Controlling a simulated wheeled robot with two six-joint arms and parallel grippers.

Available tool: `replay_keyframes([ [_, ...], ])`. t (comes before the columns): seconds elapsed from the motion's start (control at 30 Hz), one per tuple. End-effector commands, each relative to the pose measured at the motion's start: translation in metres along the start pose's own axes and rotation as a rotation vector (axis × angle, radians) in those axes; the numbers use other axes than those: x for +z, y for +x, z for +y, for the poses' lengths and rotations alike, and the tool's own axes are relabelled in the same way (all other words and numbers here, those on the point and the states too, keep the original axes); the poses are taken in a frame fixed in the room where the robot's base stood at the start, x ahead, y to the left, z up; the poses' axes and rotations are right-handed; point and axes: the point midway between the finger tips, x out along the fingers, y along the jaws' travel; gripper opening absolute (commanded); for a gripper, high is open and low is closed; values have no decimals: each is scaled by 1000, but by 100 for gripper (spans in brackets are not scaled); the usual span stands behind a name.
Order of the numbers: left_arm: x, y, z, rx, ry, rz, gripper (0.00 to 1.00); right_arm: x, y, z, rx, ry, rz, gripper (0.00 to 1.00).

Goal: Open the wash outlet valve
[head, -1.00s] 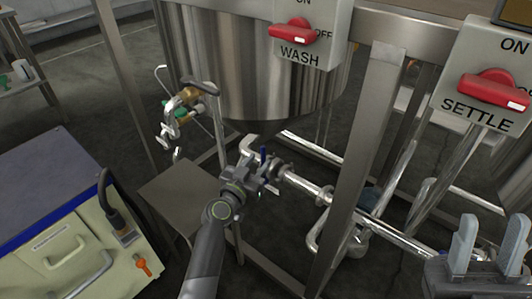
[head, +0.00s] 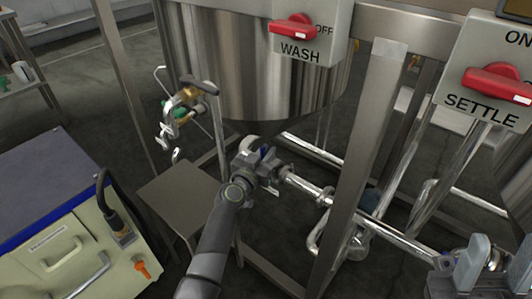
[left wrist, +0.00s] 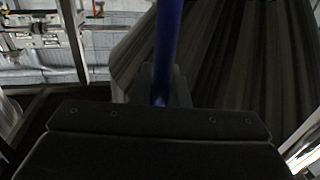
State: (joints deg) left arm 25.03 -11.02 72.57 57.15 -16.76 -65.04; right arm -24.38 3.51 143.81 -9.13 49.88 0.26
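The wash outlet valve's blue handle (head: 263,153) shows partly under the steel wash tank (head: 245,75). It stands on the steel outlet pipe (head: 303,186). My left gripper (head: 262,166) is at the valve, its light grey fingers apart on either side of the handle. In the left wrist view the blue handle (left wrist: 168,45) runs down the middle, close to the dark gripper body (left wrist: 160,130). Contact with the fingers cannot be told, and much of the valve is hidden behind the gripper. My right gripper (head: 493,264) is open and empty at the lower right.
A steel frame post (head: 358,150) stands just right of the valve. Red switches labelled WASH (head: 293,27) and SETTLE (head: 497,84) are above. A small steel table (head: 178,195) is left of my left gripper, and a cream cabinet (head: 65,235) is farther left.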

Motion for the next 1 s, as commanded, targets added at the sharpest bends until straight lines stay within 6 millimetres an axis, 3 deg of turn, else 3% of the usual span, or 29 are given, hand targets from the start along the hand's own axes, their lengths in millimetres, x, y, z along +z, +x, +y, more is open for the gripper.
replay_keyframes([
  [0.1, 0, 0, 0, 0, 0, 0, 0, 0, 0, 0, 0, 0, 0, 36],
  [0.43, 0, 0, -2, 0, -16, -3, 0, 0, 1, 0, 0, -1, -1, 36],
  [1.0, 4, 5, -25, 0, -246, -49, 0, 0, 4, 0, -10, -8, -7, 36],
])
